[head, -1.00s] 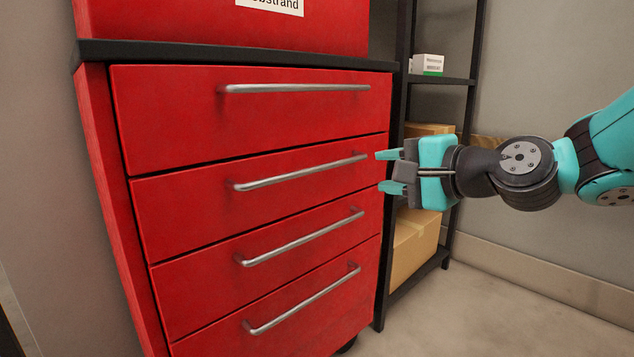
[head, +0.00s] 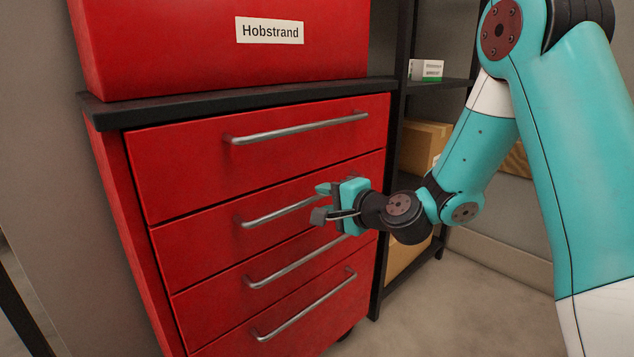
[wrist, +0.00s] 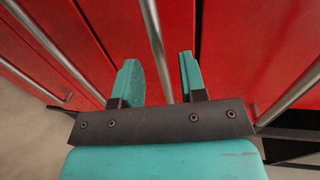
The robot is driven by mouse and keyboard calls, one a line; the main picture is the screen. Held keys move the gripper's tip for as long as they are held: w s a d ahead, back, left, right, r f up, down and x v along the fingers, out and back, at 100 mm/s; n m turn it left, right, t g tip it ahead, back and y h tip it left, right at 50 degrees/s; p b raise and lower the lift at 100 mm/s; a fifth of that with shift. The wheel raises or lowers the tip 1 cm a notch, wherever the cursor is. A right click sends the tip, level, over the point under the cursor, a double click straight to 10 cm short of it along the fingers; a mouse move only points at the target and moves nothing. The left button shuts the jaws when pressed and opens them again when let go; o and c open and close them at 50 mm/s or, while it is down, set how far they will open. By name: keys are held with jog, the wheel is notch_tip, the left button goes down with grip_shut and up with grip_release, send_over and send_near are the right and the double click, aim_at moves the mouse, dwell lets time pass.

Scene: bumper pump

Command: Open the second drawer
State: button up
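The red cabinet has several drawers, each with a long silver bar handle. The second drawer (head: 200,245) from the top is shut, and its handle (head: 275,213) is partly hidden behind my gripper. My gripper (head: 320,202) is at the right part of that handle, its fingers pointing at the drawer front. In the wrist view the two teal fingers (wrist: 160,82) are apart, with a silver handle (wrist: 157,45) running between them. I cannot tell whether either finger touches the bar.
The top drawer (head: 270,165) and the lower drawers (head: 290,310) are shut. A red box labelled Hobstrand (head: 160,50) stands on the dark cabinet top (head: 200,105). A black shelf with cardboard boxes (head: 420,140) stands to the right. Floor shows at lower right.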

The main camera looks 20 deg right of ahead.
aim_at(319, 198)
jog(key=shift+p+x, duration=0.65)
jog(key=shift+x, duration=1)
grip_shut()
